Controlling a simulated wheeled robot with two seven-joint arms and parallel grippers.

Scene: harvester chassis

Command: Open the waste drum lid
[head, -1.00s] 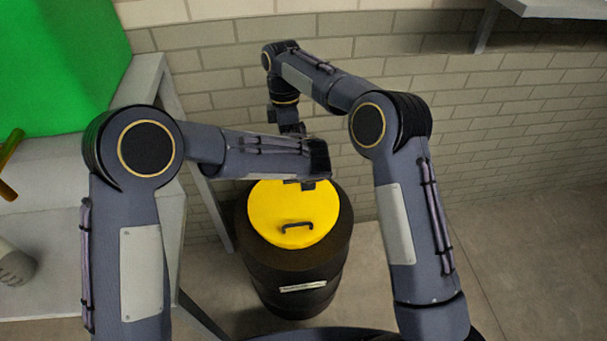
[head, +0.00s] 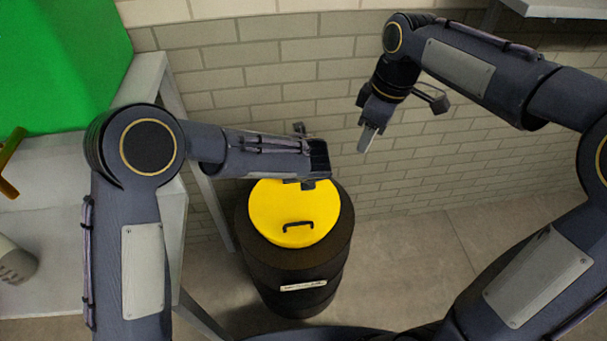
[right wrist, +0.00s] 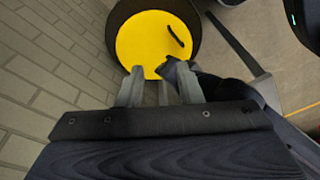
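The waste drum (head: 292,275) is a black barrel on the floor in the lower middle of the head view. Its round yellow lid (head: 285,215) lies flat on top, closed, with a black handle (head: 299,225) on its near side. My right gripper (head: 367,142) is raised to the right of the lid, clear of it. The right wrist view shows its fingers apart and empty, with the lid (right wrist: 143,47) beyond. My left arm reaches over the lid's far edge. Its gripper is mostly hidden behind its own forearm, so its opening and any contact do not show.
A grey table (head: 60,185) with a green box (head: 60,60) stands on the left, its leg close beside the drum. A brick wall (head: 420,140) is behind. A grey shelf (head: 560,8) juts out at top right. The floor right of the drum is clear.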

